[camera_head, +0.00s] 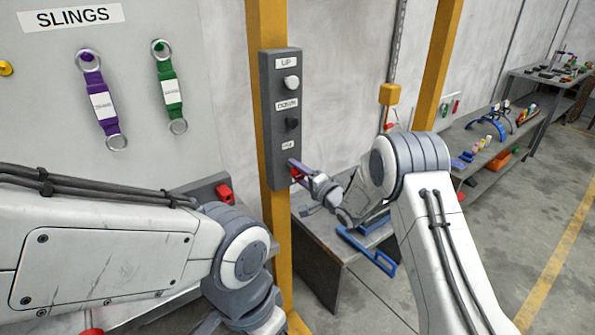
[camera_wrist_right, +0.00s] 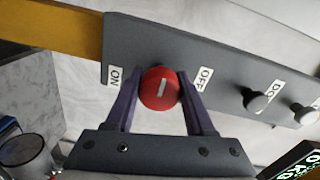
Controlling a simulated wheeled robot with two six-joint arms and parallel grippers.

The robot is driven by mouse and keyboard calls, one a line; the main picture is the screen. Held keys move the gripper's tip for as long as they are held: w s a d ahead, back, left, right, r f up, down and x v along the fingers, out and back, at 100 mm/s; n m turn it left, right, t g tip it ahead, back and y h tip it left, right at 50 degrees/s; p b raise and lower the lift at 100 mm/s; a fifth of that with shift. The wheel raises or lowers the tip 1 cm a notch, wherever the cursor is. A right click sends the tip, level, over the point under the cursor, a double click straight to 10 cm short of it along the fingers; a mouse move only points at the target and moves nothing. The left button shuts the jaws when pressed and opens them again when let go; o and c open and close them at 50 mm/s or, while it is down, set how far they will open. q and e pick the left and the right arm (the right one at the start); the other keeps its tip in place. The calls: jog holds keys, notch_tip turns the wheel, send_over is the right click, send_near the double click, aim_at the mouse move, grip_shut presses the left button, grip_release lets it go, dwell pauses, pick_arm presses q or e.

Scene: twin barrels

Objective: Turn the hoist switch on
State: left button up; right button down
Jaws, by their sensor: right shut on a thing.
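The hoist control box (camera_head: 281,120) is a tall grey panel on a yellow post, with UP and DOWN buttons above a lower switch. In the right wrist view, the hoist switch (camera_wrist_right: 159,88) is a round red knob with a short white line. The ON label (camera_wrist_right: 115,76) is left of it and the OFF label (camera_wrist_right: 203,77) right of it. The line runs nearly upright in that picture, toward neither label. My right gripper (camera_head: 299,172) is shut on the knob, one purple finger on each side. My left arm is low at left; its fingertips are out of view.
A workbench (camera_head: 318,240) with a blue clamp-like tool (camera_head: 372,250) stands behind the box. Purple (camera_head: 100,101) and green (camera_head: 170,92) slings hang on a board at left. Another bench with small items (camera_head: 490,150) stands at right. Open floor lies at far right.

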jog(key=shift+d, duration=0.1)
dwell(0.4)
jog(key=shift+c, duration=1.3)
grip_release()
jog(key=shift+s, duration=0.1)
jog(key=b+v, duration=0.2)
jog(key=v, duration=0.8)
jog(key=shift+s, duration=0.1)
